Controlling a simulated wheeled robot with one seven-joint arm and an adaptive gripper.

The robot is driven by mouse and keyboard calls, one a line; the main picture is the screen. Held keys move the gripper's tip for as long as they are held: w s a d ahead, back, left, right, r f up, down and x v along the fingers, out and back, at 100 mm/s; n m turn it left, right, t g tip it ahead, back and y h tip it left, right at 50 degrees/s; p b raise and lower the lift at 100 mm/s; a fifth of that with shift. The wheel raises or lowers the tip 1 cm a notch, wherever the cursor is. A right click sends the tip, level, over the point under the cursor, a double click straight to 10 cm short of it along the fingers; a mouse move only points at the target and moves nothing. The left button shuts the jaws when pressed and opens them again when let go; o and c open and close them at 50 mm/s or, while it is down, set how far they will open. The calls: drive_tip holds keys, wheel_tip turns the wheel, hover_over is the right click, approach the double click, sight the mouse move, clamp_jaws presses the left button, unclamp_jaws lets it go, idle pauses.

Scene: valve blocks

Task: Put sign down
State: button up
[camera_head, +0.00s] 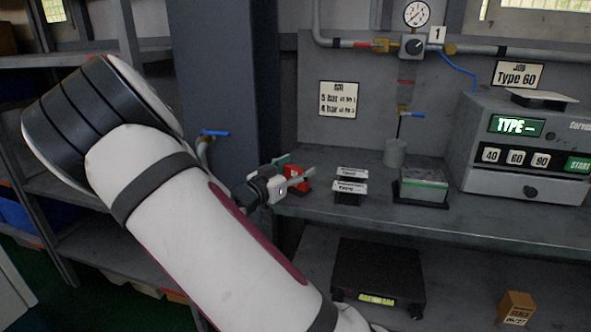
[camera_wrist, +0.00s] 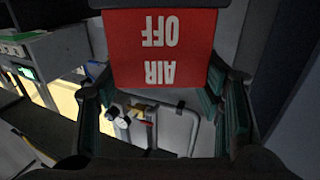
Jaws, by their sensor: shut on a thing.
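A red sign (camera_head: 298,178) with white lettering is at my gripper (camera_head: 292,172) in the head view. In the wrist view the sign (camera_wrist: 160,47) reads "AIR OFF", upside down in the picture, and fills the upper middle. My gripper (camera_wrist: 160,92) has a finger on each side of it there and is shut on the sign. In the head view my gripper is at the left end of the grey bench (camera_head: 430,218), near its front edge. Whether the sign touches the bench cannot be told.
Two small labelled blocks (camera_head: 350,186) stand right of my gripper. A pipe with a gauge (camera_head: 417,14) and blue-handled valve (camera_head: 412,114) is behind. A pillar (camera_head: 225,80) stands left.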

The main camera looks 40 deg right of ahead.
drive_tip(key=o, duration=1.2)
